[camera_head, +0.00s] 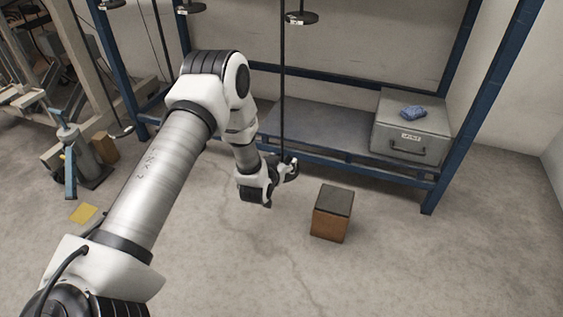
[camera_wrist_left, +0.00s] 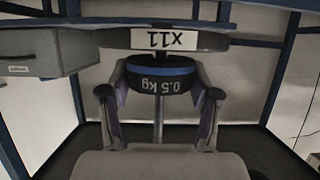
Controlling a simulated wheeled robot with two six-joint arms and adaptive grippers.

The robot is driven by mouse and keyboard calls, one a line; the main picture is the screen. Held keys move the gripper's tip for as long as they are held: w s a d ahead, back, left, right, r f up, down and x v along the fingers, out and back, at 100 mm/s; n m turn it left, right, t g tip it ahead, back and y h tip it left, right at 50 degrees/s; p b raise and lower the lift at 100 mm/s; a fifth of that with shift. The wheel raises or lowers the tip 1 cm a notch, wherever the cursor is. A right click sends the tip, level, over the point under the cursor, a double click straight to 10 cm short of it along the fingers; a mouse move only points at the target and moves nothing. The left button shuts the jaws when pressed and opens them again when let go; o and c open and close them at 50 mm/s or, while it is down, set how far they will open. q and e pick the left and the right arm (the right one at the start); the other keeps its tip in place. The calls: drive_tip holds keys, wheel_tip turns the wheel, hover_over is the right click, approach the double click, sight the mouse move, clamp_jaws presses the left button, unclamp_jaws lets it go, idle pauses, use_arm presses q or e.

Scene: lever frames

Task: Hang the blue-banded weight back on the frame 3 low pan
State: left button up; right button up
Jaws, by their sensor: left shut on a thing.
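The wrist view is upside down. In it, my left gripper (camera_wrist_left: 160,98) is shut on a black weight (camera_wrist_left: 158,82) with a blue band and a 0.5 kg marking. A wide dark pan (camera_wrist_left: 115,39) with a white label lies close beneath the weight. I cannot tell whether they touch or whether the rod sits in the weight. In the head view, my left gripper (camera_head: 287,171) is at the lower end of the long hanging rod (camera_head: 282,90); the weight is not clear there. My right gripper is not in view.
A wooden block with a dark top (camera_head: 332,214) stands on the floor right of the gripper. A grey case (camera_head: 410,130) with a blue cloth (camera_head: 413,112) sits on the blue frame's shelf (camera_head: 325,125). Another dark pan (camera_head: 302,17) hangs higher up. Front floor is clear.

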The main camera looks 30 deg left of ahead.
use_arm(q)
drive_tip(key=shift+f, duration=0.35)
idle(0.3)
drive_tip(key=o, duration=1.4)
drive_tip(key=shift+o, duration=0.2)
drive_tip(key=shift+p+v, duration=0.85)
drive_tip(key=shift+v, duration=0.2)
drive_tip(key=p+v, duration=0.3)
drive_tip(key=v, duration=0.2)
drive_tip(key=shift+f, duration=0.1)
